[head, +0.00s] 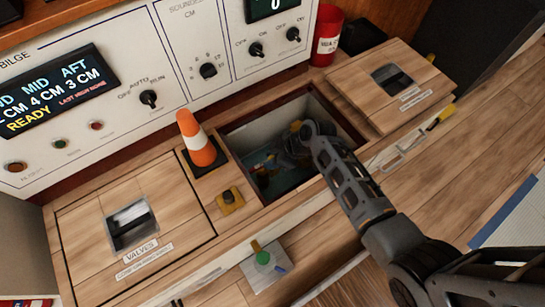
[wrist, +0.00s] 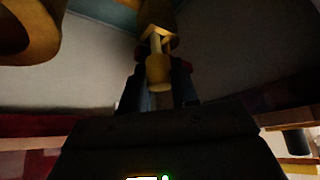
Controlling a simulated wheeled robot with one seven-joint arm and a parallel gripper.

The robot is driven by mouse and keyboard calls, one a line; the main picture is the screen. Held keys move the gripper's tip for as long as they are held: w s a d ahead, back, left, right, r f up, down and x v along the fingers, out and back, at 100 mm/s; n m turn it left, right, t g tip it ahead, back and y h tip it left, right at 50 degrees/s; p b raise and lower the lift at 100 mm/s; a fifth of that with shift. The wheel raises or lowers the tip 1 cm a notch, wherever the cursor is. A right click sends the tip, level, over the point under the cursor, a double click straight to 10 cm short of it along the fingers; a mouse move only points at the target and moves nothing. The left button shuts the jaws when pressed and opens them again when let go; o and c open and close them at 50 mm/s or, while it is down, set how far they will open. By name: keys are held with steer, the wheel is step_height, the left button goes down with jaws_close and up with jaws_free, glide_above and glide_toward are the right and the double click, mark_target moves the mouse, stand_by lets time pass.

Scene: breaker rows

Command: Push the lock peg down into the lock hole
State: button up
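My gripper (wrist: 158,82) reaches down into the open compartment in the floor. In the dark wrist view, its two fingers stand on either side of a yellow knob-ended peg (wrist: 158,72), with little or no gap. The peg's pale stem runs up into a brass-coloured fitting (wrist: 158,22). I take this for the lock peg, but cannot be sure. Whether the fingers press on it is too dark to tell. In the head view, my wrist hides most of the fitting, and only a bit of yellow (head: 295,127) shows beside it. I cannot make out the lock hole.
The open compartment's pale walls (head: 245,140) close in around my gripper. A lifted-off hatch lid (head: 363,94) lies on its right. A closed valves hatch (head: 80,222) is further left.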

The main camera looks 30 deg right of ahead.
steer(key=o, duration=0.5)
steer(key=shift+c, duration=0.2)
steer(key=p+v, duration=0.2)
steer(key=v, duration=0.5)
steer(key=shift+r, duration=0.35)
steer(key=shift+s+d, duration=0.1)
stand_by(0.4)
